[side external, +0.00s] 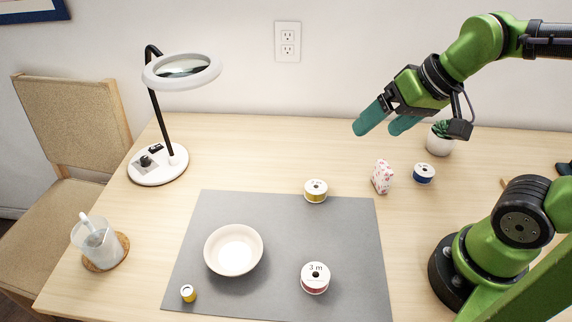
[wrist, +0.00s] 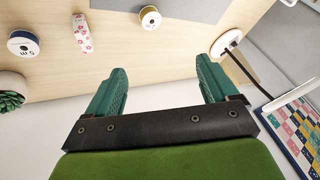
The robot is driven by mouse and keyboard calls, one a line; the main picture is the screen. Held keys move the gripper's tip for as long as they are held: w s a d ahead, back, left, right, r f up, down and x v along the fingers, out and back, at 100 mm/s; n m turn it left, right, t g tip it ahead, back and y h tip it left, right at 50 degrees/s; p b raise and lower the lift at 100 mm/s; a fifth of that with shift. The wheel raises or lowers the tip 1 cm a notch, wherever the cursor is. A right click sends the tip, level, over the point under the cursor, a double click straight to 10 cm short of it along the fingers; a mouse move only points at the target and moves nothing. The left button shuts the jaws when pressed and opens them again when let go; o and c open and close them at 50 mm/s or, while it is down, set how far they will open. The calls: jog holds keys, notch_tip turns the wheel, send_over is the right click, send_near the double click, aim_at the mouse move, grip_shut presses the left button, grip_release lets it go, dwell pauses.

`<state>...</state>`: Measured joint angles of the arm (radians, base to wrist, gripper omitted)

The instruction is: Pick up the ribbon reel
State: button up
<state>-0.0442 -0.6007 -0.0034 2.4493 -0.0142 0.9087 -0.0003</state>
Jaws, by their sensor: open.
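Three ribbon reels are in the side external view. A red-edged reel marked 3 m (side external: 315,278) lies at the mat's front right. A yellow reel (side external: 316,191) lies at the mat's back edge; it also shows in the wrist view (wrist: 150,17). A blue reel (side external: 424,174) lies at the right, off the mat, and shows at the wrist view's left (wrist: 23,44). My gripper (side external: 378,128) is open and empty, high above the back of the table, apart from all the reels. Its two teal fingers (wrist: 161,68) are spread in the wrist view.
A pink flowered object (side external: 382,177) stands beside the blue reel, near a potted plant (side external: 440,140). A white bowl (side external: 233,250) and small yellow spool (side external: 188,293) are on the grey mat (side external: 355,232). A magnifier lamp (side external: 158,165) and cup (side external: 92,243) stand left.

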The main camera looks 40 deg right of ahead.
jog(key=w+a+f+n+g+h, duration=0.25)
jog(key=w+f+g, duration=0.35)
jog(key=w, duration=0.5)
send_over(318, 184)
jog(key=a, duration=0.1)
jog(key=shift+m+y, duration=0.25)
jog(key=shift+y, duration=0.2)
jog(key=f, duration=1)
jog(key=shift+s+a+f, duration=0.15)
jog(key=shift+s, duration=0.25)
jog(key=shift+d+f, duration=0.2)
jog(key=shift+f, duration=2.55)
